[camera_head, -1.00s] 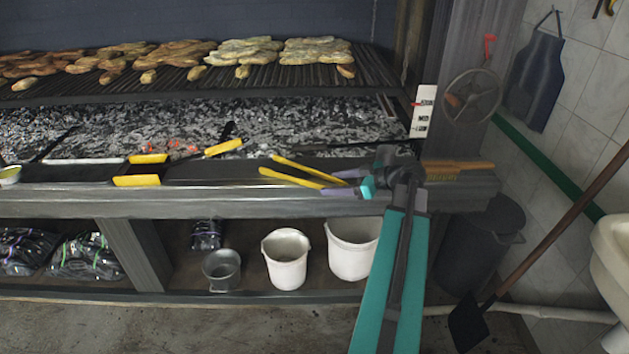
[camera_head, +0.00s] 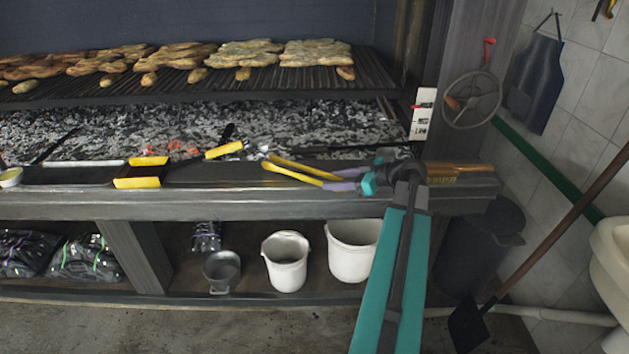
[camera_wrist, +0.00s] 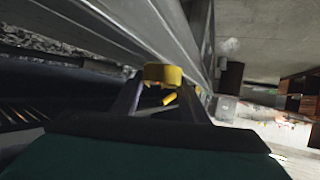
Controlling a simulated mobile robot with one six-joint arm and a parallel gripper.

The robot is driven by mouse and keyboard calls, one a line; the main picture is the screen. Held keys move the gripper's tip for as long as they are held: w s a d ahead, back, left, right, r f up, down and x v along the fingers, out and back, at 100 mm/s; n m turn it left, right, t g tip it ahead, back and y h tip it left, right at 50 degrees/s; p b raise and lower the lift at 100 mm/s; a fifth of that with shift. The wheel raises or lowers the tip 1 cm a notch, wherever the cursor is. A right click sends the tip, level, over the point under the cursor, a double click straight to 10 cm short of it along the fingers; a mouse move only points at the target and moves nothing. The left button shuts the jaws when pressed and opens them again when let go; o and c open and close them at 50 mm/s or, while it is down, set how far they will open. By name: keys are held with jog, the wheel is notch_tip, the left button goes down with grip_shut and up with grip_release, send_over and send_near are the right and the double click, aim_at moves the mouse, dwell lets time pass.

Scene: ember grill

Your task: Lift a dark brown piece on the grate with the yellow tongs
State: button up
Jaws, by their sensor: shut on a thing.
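In the wrist view, yellow (camera_wrist: 164,73) shows between the fingers of my gripper (camera_wrist: 160,90); most of the tongs is hidden there. Brown pieces (camera_head: 183,52) lie on the grate (camera_head: 330,78), above and behind the tongs, apart from them. Paler, greenish pieces (camera_head: 315,50) lie on its right part. I cannot tell which piece is the dark brown one.
Glowing coals (camera_head: 280,122) lie below the grate. A yellow-handled tray (camera_head: 70,174) and another yellow handle (camera_head: 223,149) are left of the tongs. A wooden-handled brush (camera_head: 460,169) lies right of my gripper. White buckets (camera_head: 286,265) stand on the shelf below.

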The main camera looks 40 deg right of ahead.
notch_tip(320, 180, up, 8)
jog(key=p, duration=0.1)
jog(key=shift+p, duration=0.35)
dwell(0.3)
dwell(1.3)
jog(key=o, duration=0.4)
dwell(0.3)
jog(key=shift+c, duration=0.5)
